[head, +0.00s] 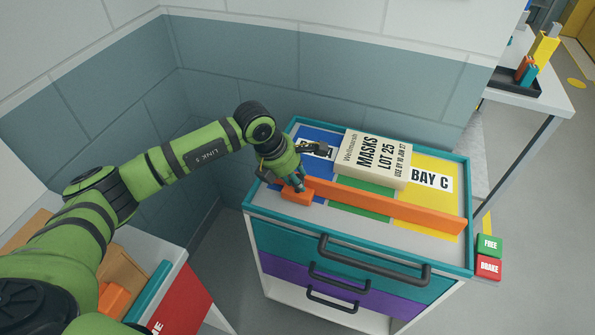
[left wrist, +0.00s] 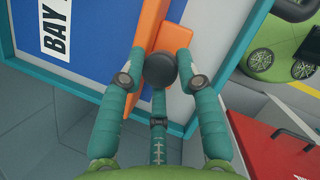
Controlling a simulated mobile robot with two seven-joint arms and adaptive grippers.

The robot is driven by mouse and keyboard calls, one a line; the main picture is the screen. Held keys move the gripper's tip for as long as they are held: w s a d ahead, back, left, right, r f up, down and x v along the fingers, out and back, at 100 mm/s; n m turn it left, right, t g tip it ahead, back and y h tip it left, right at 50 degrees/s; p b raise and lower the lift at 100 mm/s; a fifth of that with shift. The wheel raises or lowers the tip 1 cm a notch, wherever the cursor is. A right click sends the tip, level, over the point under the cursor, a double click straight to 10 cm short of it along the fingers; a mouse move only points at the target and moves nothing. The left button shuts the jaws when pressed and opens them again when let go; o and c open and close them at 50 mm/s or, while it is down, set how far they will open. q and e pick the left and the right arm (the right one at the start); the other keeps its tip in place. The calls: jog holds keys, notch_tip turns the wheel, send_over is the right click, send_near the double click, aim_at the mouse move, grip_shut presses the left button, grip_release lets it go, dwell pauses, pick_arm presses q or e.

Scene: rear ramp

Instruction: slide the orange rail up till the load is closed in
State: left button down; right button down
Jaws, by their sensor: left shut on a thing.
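The orange rail (head: 400,207) lies across the cart top, along the near side of the cream MASKS box (head: 375,158), with a narrow strip of green showing between them. The box rests mostly on the green bay (head: 362,206). My left gripper (head: 297,184) is shut on the rail's left end, at its orange grip block (head: 297,197). In the left wrist view the fingers (left wrist: 160,72) close around the orange block (left wrist: 173,38), beside the rail (left wrist: 148,32); the dark round tip hides part of the block. My right gripper is not in view.
The cart top has a teal raised rim (head: 468,190), a blue bay at left and a yellow BAY C (head: 440,200) at right. Black drawer handles (head: 372,262) stick out in front. Green FREE (head: 489,244) and red BRAKE (head: 488,267) blocks sit at the right corner. A wall stands behind.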

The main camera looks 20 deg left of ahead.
pick_arm(q)
jog(key=shift+w+d+r, duration=0.1)
jog(key=shift+r, duration=0.1)
jog(key=shift+w+f, duration=0.1)
jog(key=shift+w, duration=0.15)
jog(key=c, duration=0.9)
grip_release()
jog(key=shift+w+d, duration=0.1)
jog(key=shift+w, duration=0.05)
jog(key=v, duration=1.2)
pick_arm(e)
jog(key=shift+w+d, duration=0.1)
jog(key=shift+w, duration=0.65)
